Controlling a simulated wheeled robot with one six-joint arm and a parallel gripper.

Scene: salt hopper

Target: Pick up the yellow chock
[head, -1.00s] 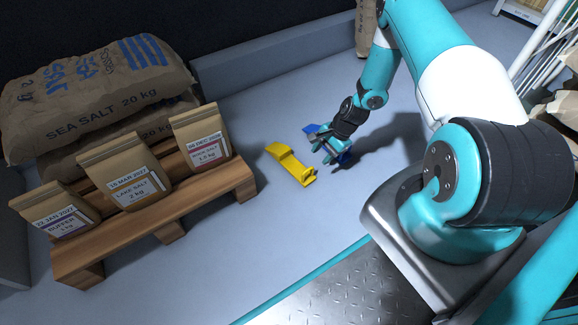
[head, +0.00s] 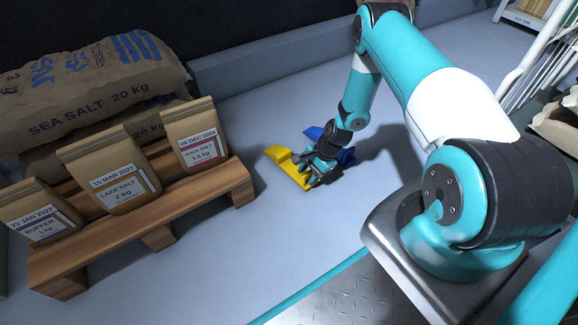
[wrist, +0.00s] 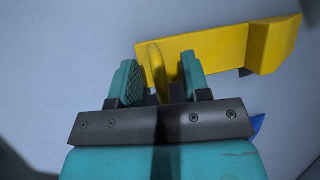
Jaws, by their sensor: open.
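The yellow chock (head: 286,164) lies on the grey floor to the right of the wooden pallet. It also shows in the wrist view (wrist: 225,50), stretching from the middle to the upper right. My gripper (head: 311,179) is at the chock's near right end in the head view and hides part of it. In the wrist view my gripper (wrist: 158,75) is open. An upright yellow tab at the chock's end stands between its two teal fingers. I cannot tell whether either finger touches it.
A blue chock (head: 345,157) lies just right of and behind my gripper, partly hidden by it. The wooden pallet (head: 160,222) at left carries paper salt bags (head: 122,172) and large sacks (head: 95,95). The floor in front is clear.

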